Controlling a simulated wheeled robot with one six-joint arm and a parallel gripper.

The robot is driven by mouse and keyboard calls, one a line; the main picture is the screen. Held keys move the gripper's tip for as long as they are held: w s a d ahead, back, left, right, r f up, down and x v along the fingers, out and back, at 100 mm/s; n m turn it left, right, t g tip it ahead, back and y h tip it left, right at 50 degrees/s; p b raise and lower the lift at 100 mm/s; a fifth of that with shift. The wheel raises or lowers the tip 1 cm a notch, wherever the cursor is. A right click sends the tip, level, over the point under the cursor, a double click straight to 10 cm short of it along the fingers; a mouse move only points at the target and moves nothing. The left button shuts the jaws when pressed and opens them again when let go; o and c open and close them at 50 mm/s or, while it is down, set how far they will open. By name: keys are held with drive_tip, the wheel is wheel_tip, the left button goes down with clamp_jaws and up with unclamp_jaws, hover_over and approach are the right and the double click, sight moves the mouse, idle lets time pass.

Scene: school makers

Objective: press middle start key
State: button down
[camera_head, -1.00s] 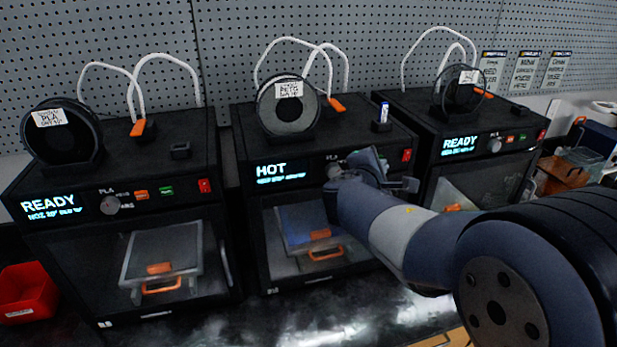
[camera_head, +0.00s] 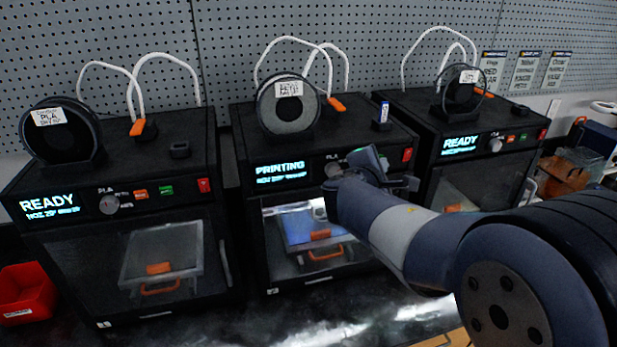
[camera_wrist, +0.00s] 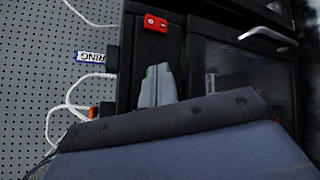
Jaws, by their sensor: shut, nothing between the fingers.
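The middle printer (camera_head: 345,119) stands between two others. Its display (camera_head: 281,172) reads PRINTING, and its chamber is lit blue-white around the bed (camera_head: 297,227). Its knob (camera_head: 333,169) shows left of my gripper (camera_head: 374,160), and its red switch (camera_head: 407,155) shows to the right. My gripper is at the control panel, shut and empty, and hides the start key. In the wrist view, the gripper's pale fingertips (camera_wrist: 158,84) are against or just before the black panel, near the red switch (camera_wrist: 155,23). I cannot tell whether they touch.
The left printer (camera_head: 60,265) and right printer (camera_head: 480,165) both read READY. Spools and white tubes stand on top of the printers. A red bin (camera_head: 24,293) is at the lower left. A wooden item (camera_head: 567,172) is at the right.

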drive_tip(key=shift+s+d, duration=0.1)
drive_tip(key=shift+s, duration=0.3)
drive_tip(key=s+d+b, duration=0.1)
drive_tip(key=s+d, duration=0.1)
drive_tip(key=s, duration=0.3)
drive_tip(key=shift+s+b, duration=0.4)
drive_tip(key=shift+w+a, duration=0.1)
drive_tip(key=shift+w, duration=0.05)
idle(0.4)
